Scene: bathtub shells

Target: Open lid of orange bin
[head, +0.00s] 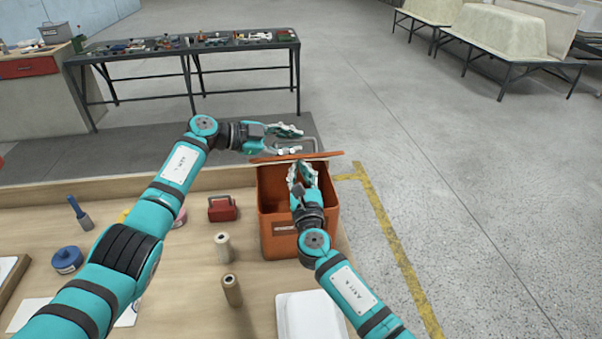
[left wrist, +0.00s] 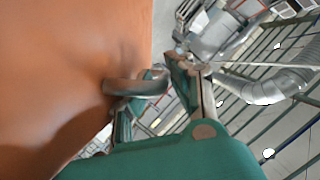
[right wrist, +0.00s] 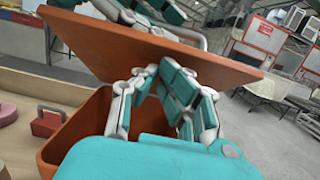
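The orange bin (head: 272,222) stands on the workbench. Its orange lid (head: 330,156) is raised and seen nearly edge-on in the head view; it is tilted up over the opening in the right wrist view (right wrist: 190,62). My left gripper (head: 294,140) is behind the lid at its grey handle (head: 312,142). The left wrist view shows the handle (left wrist: 138,87) near its spread fingers. My right gripper (head: 302,172) is at the bin's mouth, below the lid on its inner side, fingers apart, nothing seen between them. Contact with the lid is unclear.
A red box (head: 222,208), two rolls (head: 223,247) and a blue round thing (head: 67,259) lie left of the bin. A white tray (head: 308,316) is in front. A long table of parts (head: 190,45) stands behind.

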